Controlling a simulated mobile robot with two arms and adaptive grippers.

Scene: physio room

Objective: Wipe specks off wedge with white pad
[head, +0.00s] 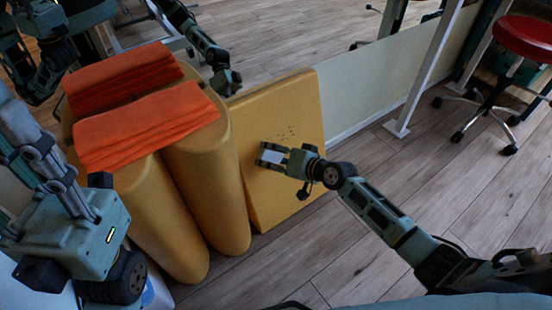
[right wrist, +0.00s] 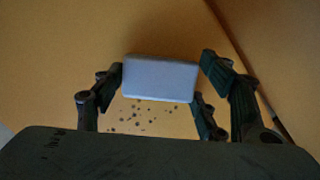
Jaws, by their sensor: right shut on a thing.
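The yellow wedge (head: 290,102) stands on the floor beside the yellow bolsters, its broad face towards me. A cluster of dark specks (head: 286,135) lies near the middle of that face. My right gripper (head: 271,156) is shut on the white pad (right wrist: 160,78), in front of the face just below and left of the specks. In the right wrist view, the pad sits between the fingers and several specks (right wrist: 135,118) show beside it. I cannot tell whether the pad touches the wedge. Links of my left arm show at the left; its fingers do not.
Yellow bolsters (head: 205,185) stand left of the wedge, with folded orange towels (head: 145,125) on top. A pale wall panel (head: 375,85) and white post (head: 428,65) are behind. A red stool (head: 525,38) stands far right. The wooden floor at lower right is clear apart from my arm.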

